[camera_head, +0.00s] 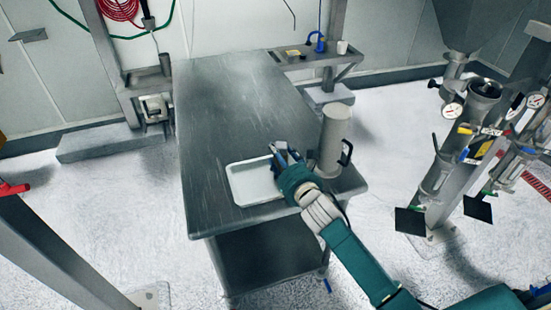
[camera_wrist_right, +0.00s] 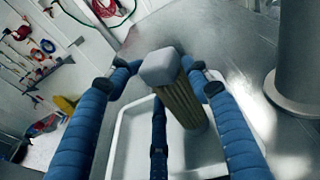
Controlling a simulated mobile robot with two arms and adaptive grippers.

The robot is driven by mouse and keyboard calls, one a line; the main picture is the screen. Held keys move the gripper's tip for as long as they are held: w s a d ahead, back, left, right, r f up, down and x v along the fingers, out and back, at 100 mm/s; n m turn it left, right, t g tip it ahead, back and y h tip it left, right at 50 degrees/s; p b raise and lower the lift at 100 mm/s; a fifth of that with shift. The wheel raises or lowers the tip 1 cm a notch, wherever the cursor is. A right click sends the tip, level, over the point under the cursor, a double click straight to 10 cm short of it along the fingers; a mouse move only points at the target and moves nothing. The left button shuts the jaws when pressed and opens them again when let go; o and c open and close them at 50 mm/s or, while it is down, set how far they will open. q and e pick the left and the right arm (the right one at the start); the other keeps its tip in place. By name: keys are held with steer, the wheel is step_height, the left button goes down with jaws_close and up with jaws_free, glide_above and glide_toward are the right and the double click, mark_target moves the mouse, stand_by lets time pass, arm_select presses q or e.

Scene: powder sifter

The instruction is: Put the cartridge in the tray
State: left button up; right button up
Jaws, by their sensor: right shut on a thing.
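The white tray (camera_head: 243,184) lies on the near part of the metal table. My right gripper (camera_head: 285,156) is over the tray's right side. In the right wrist view the cartridge (camera_wrist_right: 182,102), a ribbed yellowish body with a grey end cap, is between the blue fingers of my right gripper, which is shut on it. The cartridge is tilted in this view, with the tray (camera_wrist_right: 120,150) behind it. I cannot tell whether the cartridge touches the tray. In the head view the gripper mostly hides the cartridge. My left gripper is out of view.
A grey metal cylinder with a dark handle (camera_head: 333,140) stands on the table close to the right of my gripper. The table (camera_head: 222,105) is clear beyond the tray. A small shelf (camera_head: 312,58) with a blue item is at the far end.

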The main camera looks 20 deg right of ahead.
steer(key=shift+f, duration=0.1)
steer(key=o, duration=1.6)
steer(key=shift+s+d+r+b, duration=0.15)
steer(key=shift+s+r+b, duration=0.2)
steer(key=shift+s, duration=1.65)
steer(key=shift+s+d+r+b, duration=0.25)
steer(key=shift+s+r, duration=0.2)
steer(key=shift+s, duration=1.5)
steer(key=shift+s+d+r+b, duration=0.1)
steer(key=shift+s+r+b, duration=0.3)
steer(key=shift+s, duration=1.6)
